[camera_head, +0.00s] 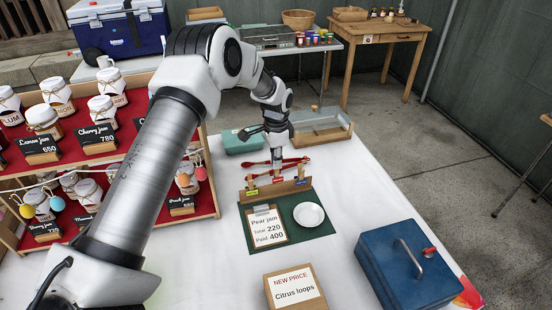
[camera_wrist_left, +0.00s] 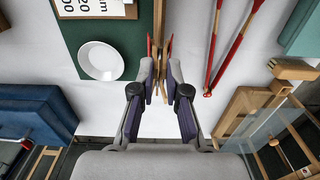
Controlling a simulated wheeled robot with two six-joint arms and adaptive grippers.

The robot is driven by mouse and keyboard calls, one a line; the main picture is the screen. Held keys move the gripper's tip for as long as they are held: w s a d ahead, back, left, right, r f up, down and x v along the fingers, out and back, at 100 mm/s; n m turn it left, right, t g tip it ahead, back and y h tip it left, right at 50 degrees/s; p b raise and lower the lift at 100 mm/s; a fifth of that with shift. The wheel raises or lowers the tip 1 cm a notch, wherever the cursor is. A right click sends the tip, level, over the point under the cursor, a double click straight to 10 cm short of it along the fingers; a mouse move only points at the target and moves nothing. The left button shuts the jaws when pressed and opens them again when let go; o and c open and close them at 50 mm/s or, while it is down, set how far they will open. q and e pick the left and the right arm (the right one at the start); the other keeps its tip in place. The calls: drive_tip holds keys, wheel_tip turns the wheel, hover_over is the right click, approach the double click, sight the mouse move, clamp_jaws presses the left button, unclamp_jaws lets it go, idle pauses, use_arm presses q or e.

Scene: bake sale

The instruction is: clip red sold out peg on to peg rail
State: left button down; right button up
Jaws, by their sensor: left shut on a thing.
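The wooden peg rail (camera_head: 262,190) stands at the back edge of the green mat, with small coloured marks along its front. My left gripper (camera_head: 276,160) points down over the middle of the rail. In the left wrist view my left gripper (camera_wrist_left: 161,82) is shut on the red peg (camera_wrist_left: 149,46), of which only thin red strips show beyond the fingertips. The strips lie close beside the wooden rail (camera_wrist_left: 158,22). Whether the peg grips the rail cannot be told, as the fingers hide much of it. My right gripper is not in view.
Red tongs (camera_wrist_left: 221,45) lie just behind the rail. The green mat (camera_head: 290,235) holds an order clipboard (camera_head: 266,228) and a white dish (camera_head: 309,215). A blue cash box (camera_head: 405,270) and a price card (camera_head: 294,288) stand in front. Jam shelves (camera_head: 215,190) stand left.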

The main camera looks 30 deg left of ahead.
use_arm(q)
drive_tip(key=shift+s+r, duration=0.15)
drive_tip(key=shift+r, duration=0.1)
drive_tip(key=shift+d, duration=0.1)
drive_tip(key=shift+f, duration=0.15)
drive_tip(key=shift+f, duration=0.1)
drive_tip(key=shift+f, duration=0.35)
drive_tip(key=shift+f, duration=0.15)
idle(0.6)
drive_tip(key=shift+f+b, duration=0.4)
drive_tip(key=shift+f, duration=0.75)
